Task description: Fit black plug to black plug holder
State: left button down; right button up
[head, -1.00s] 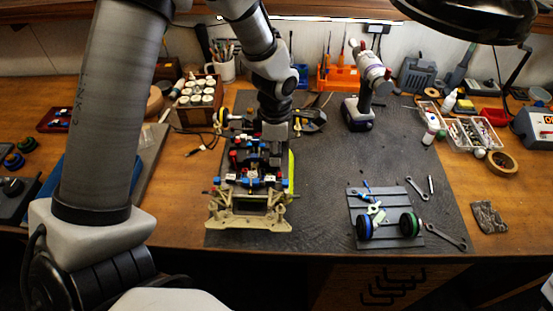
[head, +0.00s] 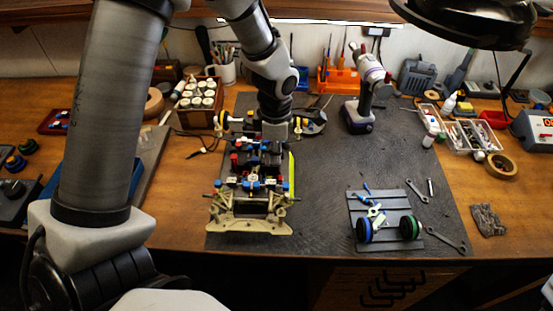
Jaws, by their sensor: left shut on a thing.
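The RC car chassis (head: 249,222), with a cream front end, stands on the dark work mat, its front toward me. Blue, red and black parts sit along its middle. My left gripper (head: 274,137) is over the rear part of the chassis, pointing down. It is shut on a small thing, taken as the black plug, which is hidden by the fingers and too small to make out. The black plug holder cannot be told apart from the dark parts (head: 262,160) in the middle of the chassis. My right gripper is out of view.
A grey ribbed tray (head: 386,245) with wheels and small parts lies front right, with wrenches (head: 447,236) beside it. A cordless driver (head: 357,114) stands behind. A paint rack (head: 199,106) is at the back left. The mat (head: 325,180) is clear between chassis and tray.

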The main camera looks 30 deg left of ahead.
pick_arm(q)
jog(key=shift+r+p, duration=1.5)
jog(key=shift+r, duration=0.55)
